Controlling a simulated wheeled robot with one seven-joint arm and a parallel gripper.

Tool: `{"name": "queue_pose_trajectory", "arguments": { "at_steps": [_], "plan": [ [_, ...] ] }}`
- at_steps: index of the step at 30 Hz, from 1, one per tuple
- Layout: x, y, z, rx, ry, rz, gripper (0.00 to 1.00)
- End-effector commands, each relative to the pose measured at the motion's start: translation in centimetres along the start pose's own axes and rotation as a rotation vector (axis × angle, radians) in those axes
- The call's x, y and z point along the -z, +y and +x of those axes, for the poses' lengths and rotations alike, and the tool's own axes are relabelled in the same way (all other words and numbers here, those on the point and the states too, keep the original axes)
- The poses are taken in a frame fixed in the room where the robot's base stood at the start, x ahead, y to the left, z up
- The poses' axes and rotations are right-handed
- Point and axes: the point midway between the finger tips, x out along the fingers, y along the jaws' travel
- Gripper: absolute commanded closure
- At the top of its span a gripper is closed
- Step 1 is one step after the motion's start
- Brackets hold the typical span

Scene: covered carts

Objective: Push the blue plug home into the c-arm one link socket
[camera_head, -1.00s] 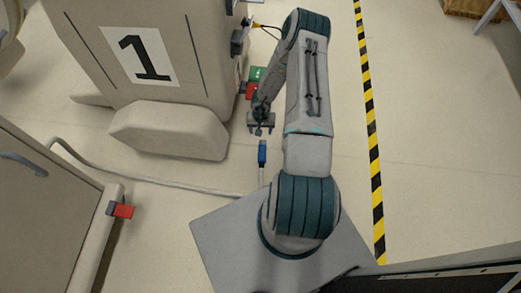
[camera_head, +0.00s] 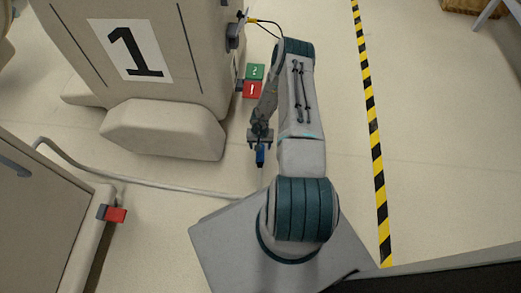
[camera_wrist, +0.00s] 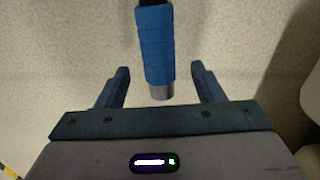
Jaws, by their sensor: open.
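The blue plug (camera_head: 260,156) lies on the floor at the end of a grey cable, just in front of my gripper (camera_head: 260,138) in the head view. In the wrist view the blue plug (camera_wrist: 155,48) has a ribbed blue body and a silver tip, and reaches between the two fingers of my gripper (camera_wrist: 161,85). The fingers are open, with a gap on each side of the plug. The cart marked 1 (camera_head: 190,60) stands left of my arm. Sockets on its right side show only partly, and I cannot tell which is the c-arm one socket.
Red and green blocks marked 1 and 2 (camera_head: 254,82) stick out of the cart's side. A second cart (camera_head: 35,215) with a red block (camera_head: 117,215) stands at lower left. Floor right of my arm is clear to the striped line (camera_head: 370,110).

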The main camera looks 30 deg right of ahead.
Motion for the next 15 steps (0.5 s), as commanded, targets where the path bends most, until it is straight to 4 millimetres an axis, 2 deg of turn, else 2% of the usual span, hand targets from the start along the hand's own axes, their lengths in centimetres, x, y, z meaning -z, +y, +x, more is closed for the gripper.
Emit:
{"name": "queue_pose_trajectory", "arguments": {
  "at_steps": [1, 6, 13, 14, 15],
  "plan": [
    [0.0, 0.0, 1.3, 0.0, -0.001, 0.0, 0.38],
    [0.1, 0.1, 3.5, -0.001, -0.001, 0.0, 0.38],
    [0.1, 0.1, 3.5, 0.0, -0.001, 0.0, 0.38],
    [0.1, 0.1, 3.5, 0.0, -0.001, 0.0, 0.41],
    [0.1, 0.1, 3.5, 0.0, -0.001, 0.0, 0.52]
  ]
}}
